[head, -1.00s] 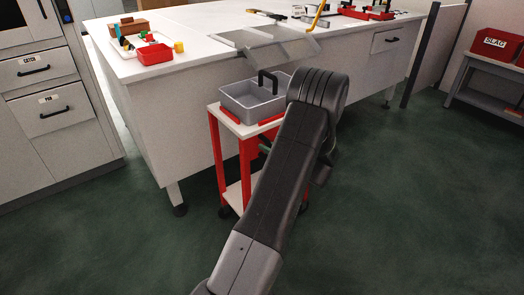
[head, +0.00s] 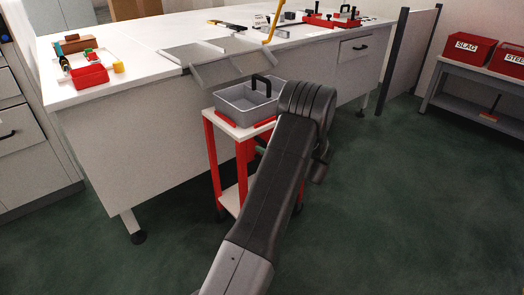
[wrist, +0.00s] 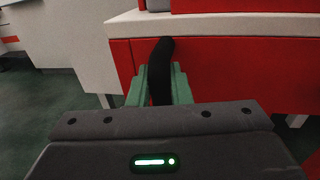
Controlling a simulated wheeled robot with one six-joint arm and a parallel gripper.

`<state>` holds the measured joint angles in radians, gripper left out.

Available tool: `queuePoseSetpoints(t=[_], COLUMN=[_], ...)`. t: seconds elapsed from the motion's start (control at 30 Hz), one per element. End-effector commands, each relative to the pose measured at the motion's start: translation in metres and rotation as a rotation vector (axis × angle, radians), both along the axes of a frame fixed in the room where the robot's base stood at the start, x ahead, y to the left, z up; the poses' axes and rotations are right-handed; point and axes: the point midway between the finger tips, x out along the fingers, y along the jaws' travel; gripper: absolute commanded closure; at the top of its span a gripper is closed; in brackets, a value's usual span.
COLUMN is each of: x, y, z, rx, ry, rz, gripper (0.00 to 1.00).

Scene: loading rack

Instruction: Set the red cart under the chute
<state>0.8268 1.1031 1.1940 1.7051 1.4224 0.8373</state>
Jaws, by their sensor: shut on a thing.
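The red cart (head: 245,165) has a white top and lower shelf and stands on the floor in front of the long white bench. A grey bin (head: 233,103) with a black handle sits on its top. The chute (head: 232,69), a sloping grey metal tray, juts from the bench edge above and behind the cart. In the head view, the bin appears in front of and below the chute's lip. In the wrist view, my gripper (wrist: 160,85) has its green fingers closed around a black handle (wrist: 161,58) on the cart's red side (wrist: 235,70).
The bench (head: 120,150) runs behind the cart, with a leg (head: 131,222) at its near left corner. A red tray (head: 89,77) and small parts lie on it. A rack with red bins (head: 468,50) stands at right. The green floor at right is clear.

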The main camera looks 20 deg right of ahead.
Motion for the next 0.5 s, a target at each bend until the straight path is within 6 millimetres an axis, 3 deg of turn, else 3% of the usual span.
queuePoseSetpoints(t=[0.5], x=[0.0018], y=[-0.0063], z=[0.001], rx=[-0.003], ry=[-0.001], rz=[-0.007], gripper=[1.0])
